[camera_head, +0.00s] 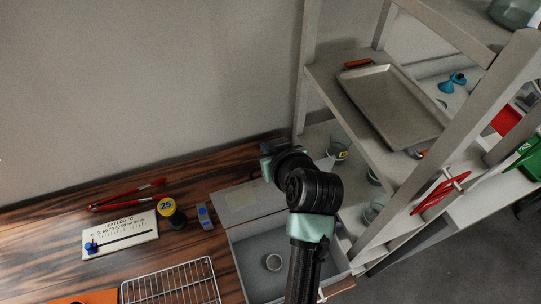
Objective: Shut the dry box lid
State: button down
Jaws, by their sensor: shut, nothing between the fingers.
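My gripper (265,165) is at the lid's upper right, shut and empty. Its fingertips are mostly hidden by my black wrist, so I cannot tell whether they touch the lid. My arm crosses the right part of the box and hides some of it.
A grey shelf rack (350,110) stands close on the right, with a metal tray (390,103) and glass beakers.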

aim_at(271, 188)
jog(key=shift+s+d+f+p, duration=0.1)
jog(key=shift+s+f+p, duration=0.15)
jog(key=shift+f+p, duration=0.4)
jog(key=shift+s+d+f+p, duration=0.1)
jog(key=shift+s+f+p, duration=0.1)
jog(key=shift+f+p, duration=0.4)
jog(key=shift+f, duration=0.25)
jog(key=shift+s+f+b, duration=0.1)
jog(key=shift+f+b, duration=0.05)
jog(key=shift+b, duration=0.45)
